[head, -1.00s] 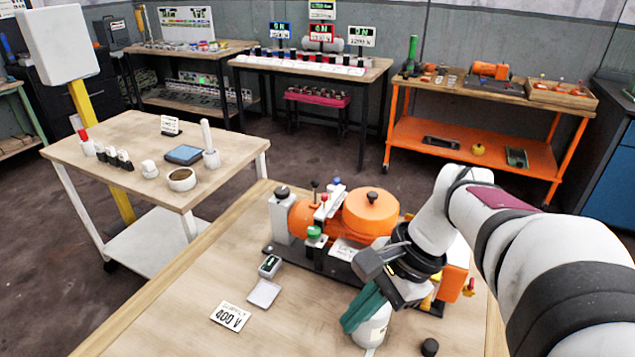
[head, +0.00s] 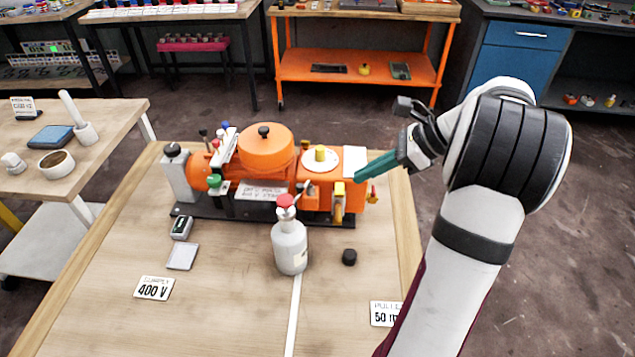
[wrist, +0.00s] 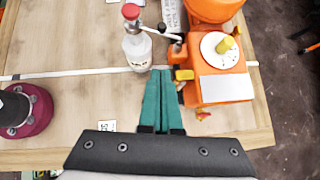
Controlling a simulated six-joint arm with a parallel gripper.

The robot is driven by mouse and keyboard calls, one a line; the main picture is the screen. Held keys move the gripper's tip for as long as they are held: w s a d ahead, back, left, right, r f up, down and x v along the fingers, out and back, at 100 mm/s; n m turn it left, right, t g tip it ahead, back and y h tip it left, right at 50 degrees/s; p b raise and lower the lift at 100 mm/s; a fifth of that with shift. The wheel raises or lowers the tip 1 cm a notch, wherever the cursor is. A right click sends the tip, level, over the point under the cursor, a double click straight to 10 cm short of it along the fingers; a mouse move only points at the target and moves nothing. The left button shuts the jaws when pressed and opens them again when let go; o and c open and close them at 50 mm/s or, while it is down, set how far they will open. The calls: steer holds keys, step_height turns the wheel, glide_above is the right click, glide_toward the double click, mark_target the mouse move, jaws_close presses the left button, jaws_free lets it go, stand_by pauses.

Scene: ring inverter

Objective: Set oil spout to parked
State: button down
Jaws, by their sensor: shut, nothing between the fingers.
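A grey oil bottle (head: 290,248) with a red cap (head: 286,200) stands upright on the bench in front of the orange machine (head: 330,190). Its thin spout (wrist: 160,32) shows in the wrist view, reaching from the bottle's top toward the machine; I cannot tell whether its tip touches. My gripper (head: 357,178) has teal fingers, shut and empty. It hangs at the machine's right end, above and apart from the bottle. The wrist view shows the shut fingers (wrist: 162,72) pointing toward the gap between bottle and machine. No part of the bottle is held.
A small black knob (head: 349,257) lies right of the bottle. A yellow lever (head: 339,200) and red-handled valve (head: 373,194) stick out of the machine. Cards reading 400 V (head: 154,288) and 50 (head: 385,313) lie in front. The bench front is mostly clear.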

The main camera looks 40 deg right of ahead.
mark_target(297, 197)
steer(key=w+a+f, duration=0.5)
steer(key=w, duration=0.2)
steer(key=shift+w+a+f, duration=0.15)
steer(key=shift+w+a, duration=0.1)
steer(key=shift+a, duration=0.05)
steer(key=shift+w, duration=0.1)
